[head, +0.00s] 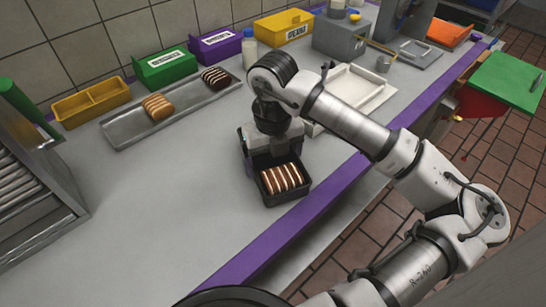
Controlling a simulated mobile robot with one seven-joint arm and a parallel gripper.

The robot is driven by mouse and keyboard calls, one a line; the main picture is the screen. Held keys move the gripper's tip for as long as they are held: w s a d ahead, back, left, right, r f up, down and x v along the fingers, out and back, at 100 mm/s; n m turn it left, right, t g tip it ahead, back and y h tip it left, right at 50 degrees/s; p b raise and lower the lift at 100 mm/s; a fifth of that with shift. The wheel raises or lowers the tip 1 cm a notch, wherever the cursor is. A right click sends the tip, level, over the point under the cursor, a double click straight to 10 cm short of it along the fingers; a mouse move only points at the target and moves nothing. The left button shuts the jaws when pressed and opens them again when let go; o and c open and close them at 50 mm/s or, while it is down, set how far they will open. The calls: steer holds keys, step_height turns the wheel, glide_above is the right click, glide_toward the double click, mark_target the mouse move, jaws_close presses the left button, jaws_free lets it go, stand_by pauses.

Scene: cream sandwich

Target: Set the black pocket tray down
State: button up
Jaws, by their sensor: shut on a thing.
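The black pocket tray (300,203) is at the middle of the head view, over the grey counter near its purple front edge. Striped brown and cream pieces (281,179) lie in it. My gripper (262,152) is at the far side of the tray and shut on it. The fingertips are mostly hidden by the tray and the wrist. I cannot tell whether the tray's underside touches the counter.
A white tray (360,90) lies behind my arm. The counter (150,220) left of the black tray is clear.

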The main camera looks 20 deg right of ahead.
steer(key=shift+f, duration=0.2)
steer(key=o, duration=0.8)
steer(key=shift+r, duration=0.15)
steer(key=shift+r+p, duration=0.2)
steer(key=shift+p, duration=0.1)
step_height(320, 180, up, 12)
steer(key=b, duration=0.2)
steer(key=shift+f, duration=0.1)
